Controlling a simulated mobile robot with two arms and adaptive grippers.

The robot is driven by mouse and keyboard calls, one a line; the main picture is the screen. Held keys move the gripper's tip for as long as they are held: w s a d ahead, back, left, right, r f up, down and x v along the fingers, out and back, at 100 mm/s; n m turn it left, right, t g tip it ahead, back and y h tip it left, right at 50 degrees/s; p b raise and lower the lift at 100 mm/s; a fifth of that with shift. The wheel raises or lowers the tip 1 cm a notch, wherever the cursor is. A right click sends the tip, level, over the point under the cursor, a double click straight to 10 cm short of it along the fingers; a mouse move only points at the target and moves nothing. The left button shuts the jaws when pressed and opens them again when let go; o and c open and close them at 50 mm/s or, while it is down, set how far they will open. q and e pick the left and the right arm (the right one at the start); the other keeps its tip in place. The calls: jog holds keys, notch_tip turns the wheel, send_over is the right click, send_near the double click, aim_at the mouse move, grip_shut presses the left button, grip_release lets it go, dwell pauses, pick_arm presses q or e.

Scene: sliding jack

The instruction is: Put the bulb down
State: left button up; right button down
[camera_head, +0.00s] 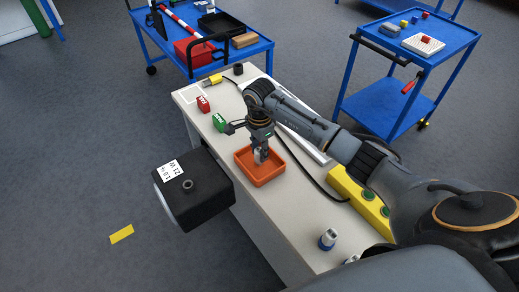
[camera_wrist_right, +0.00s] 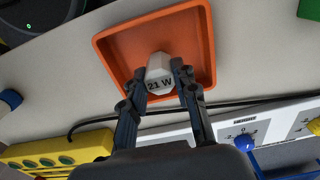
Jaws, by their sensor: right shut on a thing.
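The bulb (camera_wrist_right: 159,70) is a pale piece marked "21 W". My right gripper (camera_wrist_right: 160,85) is shut on it, with one finger on each side. In the head view my right gripper (camera_head: 262,154) points down inside the outline of a square orange tray (camera_head: 281,177). The tray also shows in the wrist view (camera_wrist_right: 204,40), with its floor bare around the bulb. I cannot tell whether the bulb touches the tray floor. My left gripper is not in view.
The pale table (camera_head: 310,212) also bears a red block (camera_head: 203,104), a green block (camera_head: 219,122) and a yellow button box (camera_head: 362,205). A black labelled box (camera_head: 205,195) stands left of the table. Blue carts (camera_head: 385,110) stand behind.

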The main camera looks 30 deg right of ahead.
jog(key=shift+f, duration=0.2)
jog(key=c, duration=1)
grip_release()
jog(key=shift+r, duration=0.45)
notch_tip(320, 180, up, 12)
jog(key=shift+f+b, duration=0.25)
jog(key=shift+b, duration=0.65)
jog(key=shift+s+f, duration=0.1)
